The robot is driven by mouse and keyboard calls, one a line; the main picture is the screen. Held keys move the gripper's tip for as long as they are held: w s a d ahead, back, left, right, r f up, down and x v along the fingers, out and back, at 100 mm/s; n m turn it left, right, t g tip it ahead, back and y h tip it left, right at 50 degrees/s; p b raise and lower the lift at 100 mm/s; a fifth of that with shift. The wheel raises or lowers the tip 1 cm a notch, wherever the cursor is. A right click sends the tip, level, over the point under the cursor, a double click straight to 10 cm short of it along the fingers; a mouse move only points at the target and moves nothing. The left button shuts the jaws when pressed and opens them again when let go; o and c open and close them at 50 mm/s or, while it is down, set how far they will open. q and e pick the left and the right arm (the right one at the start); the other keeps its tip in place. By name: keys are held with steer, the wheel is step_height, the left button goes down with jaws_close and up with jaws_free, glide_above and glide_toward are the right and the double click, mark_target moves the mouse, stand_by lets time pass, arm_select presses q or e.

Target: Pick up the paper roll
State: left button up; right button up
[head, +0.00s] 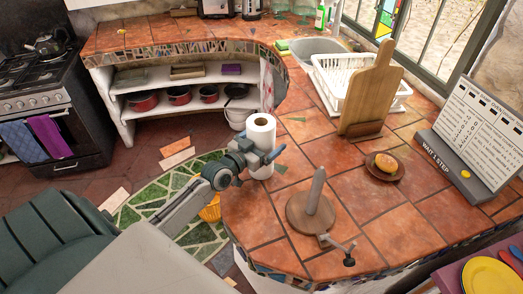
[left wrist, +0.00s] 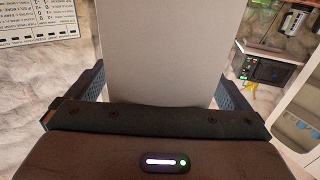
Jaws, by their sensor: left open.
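The white paper roll (head: 261,131) stands upright on the tiled counter near its inner edge. My left gripper (head: 263,161) is at the roll, with its fingers open on either side of the roll's middle. In the left wrist view the roll (left wrist: 170,45) fills the space between the two fingers of the gripper (left wrist: 158,88). Small gaps seem to show beside the roll; contact cannot be told. The roll's underside is hidden in the left wrist view. My right gripper is in neither view.
A round wooden stand (head: 298,214) with a grey post is in front of the roll. A cutting board (head: 371,88), white dish rack (head: 331,80), plate with a bun (head: 384,165) and sign (head: 470,135) are to the right. Bare tiles lie between.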

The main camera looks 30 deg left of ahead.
arm_select(q)
steer(key=shift+s+r, duration=0.1)
steer(key=shift+s, duration=0.05)
steer(key=shift+c, duration=1.1)
steer(key=c, duration=0.9)
